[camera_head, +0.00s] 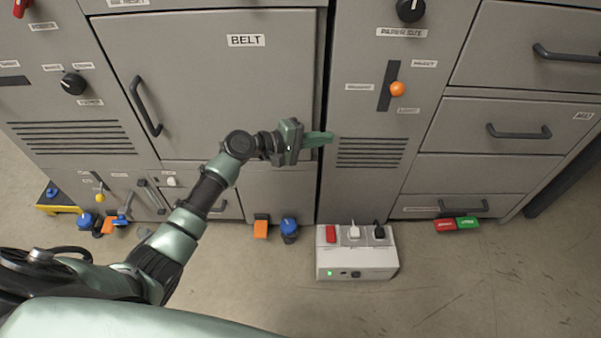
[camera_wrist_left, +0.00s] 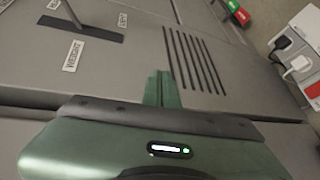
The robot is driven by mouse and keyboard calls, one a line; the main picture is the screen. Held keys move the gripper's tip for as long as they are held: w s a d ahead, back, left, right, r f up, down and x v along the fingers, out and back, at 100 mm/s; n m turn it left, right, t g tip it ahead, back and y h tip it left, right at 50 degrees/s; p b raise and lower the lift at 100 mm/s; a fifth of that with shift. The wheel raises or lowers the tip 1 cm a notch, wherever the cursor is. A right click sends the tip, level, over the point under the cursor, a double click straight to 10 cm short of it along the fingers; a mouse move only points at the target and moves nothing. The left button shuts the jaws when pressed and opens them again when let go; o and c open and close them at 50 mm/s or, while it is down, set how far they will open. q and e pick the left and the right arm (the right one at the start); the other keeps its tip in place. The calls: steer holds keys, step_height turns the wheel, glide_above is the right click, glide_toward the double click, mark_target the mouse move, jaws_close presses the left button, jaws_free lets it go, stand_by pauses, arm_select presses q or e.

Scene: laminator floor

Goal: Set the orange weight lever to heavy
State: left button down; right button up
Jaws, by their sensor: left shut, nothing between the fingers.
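The orange weight lever (camera_head: 397,88) has a ball knob and sits in a dark vertical slot (camera_head: 385,98) on the grey panel. In the head view the knob shows between the upper right label (camera_head: 424,63) and the lower "LIGHT" label (camera_head: 408,111). My left gripper (camera_head: 328,138) is shut and empty, left of and below the lever, apart from it, by the vents. In the left wrist view its green fingers (camera_wrist_left: 163,88) are together; the slot (camera_wrist_left: 85,27) and "WEIGHT" label (camera_wrist_left: 73,56) show at upper left, with the knob out of frame. My right gripper is out of view.
A black dial (camera_head: 410,9) is above the lever. Drawers with dark handles (camera_head: 519,132) are to its right; the "BELT" door (camera_head: 215,95) is to its left. A white power box (camera_head: 356,262) and several small blocks lie on the floor below. The space before the lever looks clear.

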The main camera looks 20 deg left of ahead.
arm_select(q)
steer(key=s+a+f+g+y+p, duration=0.1)
steer(key=s+a+f+y+p, duration=0.1)
steer(key=f, duration=0.4)
steer(key=s+a+f+y+p, duration=0.2)
steer(key=s+f+p, duration=0.2)
steer(key=f, duration=0.2)
steer(key=shift+f+m+g+p, duration=0.15)
steer(key=shift+m+g+p, duration=0.15)
steer(key=shift+m+g, duration=0.1)
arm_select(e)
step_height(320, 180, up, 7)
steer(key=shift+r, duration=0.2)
